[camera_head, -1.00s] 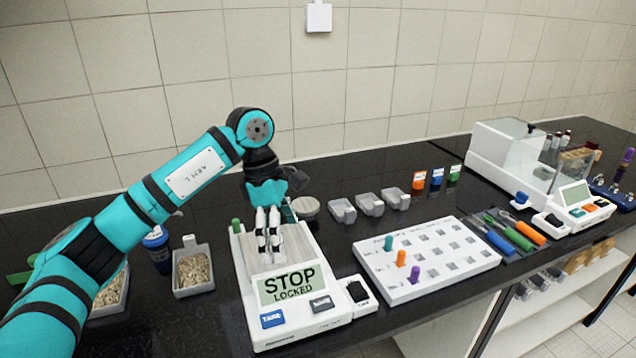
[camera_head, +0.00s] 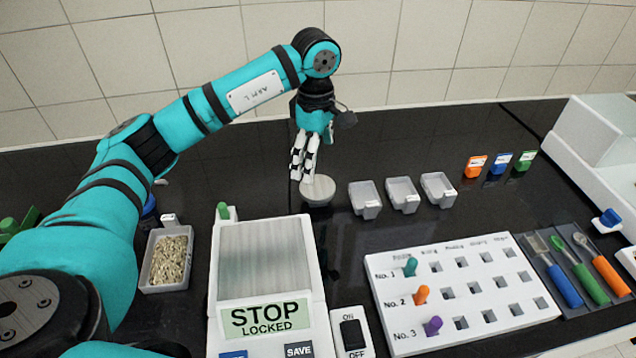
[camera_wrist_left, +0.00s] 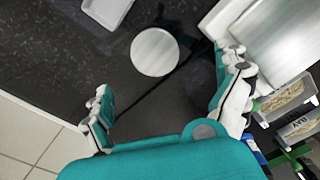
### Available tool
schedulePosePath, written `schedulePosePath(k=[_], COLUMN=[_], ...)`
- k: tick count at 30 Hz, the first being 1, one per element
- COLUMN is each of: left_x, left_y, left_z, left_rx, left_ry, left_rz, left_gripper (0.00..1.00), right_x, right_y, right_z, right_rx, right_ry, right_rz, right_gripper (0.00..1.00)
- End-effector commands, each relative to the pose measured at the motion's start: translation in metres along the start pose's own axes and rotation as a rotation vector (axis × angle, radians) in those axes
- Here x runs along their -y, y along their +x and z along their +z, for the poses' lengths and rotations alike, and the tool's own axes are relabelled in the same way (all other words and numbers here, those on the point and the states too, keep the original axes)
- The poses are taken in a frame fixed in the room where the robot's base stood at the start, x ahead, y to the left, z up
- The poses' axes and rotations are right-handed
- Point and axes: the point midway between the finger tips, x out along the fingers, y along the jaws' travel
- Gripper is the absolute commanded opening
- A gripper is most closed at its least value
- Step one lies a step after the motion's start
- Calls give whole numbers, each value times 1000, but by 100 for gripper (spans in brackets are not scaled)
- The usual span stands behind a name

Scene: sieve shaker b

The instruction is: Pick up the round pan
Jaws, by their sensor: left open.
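The round pan (camera_head: 318,191) is a shallow grey metal disc lying on the black bench, behind and right of the shaker in the head view. It also shows in the left wrist view (camera_wrist_left: 155,52), ahead of the fingers and between their lines. My left gripper (camera_head: 304,172) points down above and just beside the pan's back left edge. In the left wrist view its two fingers (camera_wrist_left: 168,90) are spread wide apart with nothing between them. I cannot tell the exact height of the fingertips over the pan. My right gripper is not in view.
The scale-like device (camera_head: 265,262) reads "STOP LOCKED" and stands in front of the pan. A white peg board (camera_head: 460,285) lies at front right. A tray of grains (camera_head: 168,262) is at left. Bare bench lies behind the pan.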

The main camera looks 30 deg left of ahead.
Motion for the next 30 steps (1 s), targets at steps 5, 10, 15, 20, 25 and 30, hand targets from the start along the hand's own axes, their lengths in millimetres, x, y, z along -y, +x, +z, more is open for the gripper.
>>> schedulePosePath(k=[5, 10, 15, 20, 25, 30], left_x=[1, 0, -2, -5, -6, -6], left_y=[35, 53, 64, 88, 106, 108], left_z=[0, 0, 2, 5, 4, 4], left_rx=[0, 0, 0, 1, 0, 0], left_ry=[0, 0, 0, 0, 0, 1], left_rz=[-5, -2, -3, -4, -2, 0], left_gripper=[100, 100, 100, 100, 100, 100], right_x=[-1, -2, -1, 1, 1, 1], right_y=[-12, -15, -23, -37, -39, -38], right_z=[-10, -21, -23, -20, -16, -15], right_rx=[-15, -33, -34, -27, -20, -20], right_ry=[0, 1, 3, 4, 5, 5], right_rz=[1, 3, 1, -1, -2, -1], right_gripper=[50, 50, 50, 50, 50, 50])
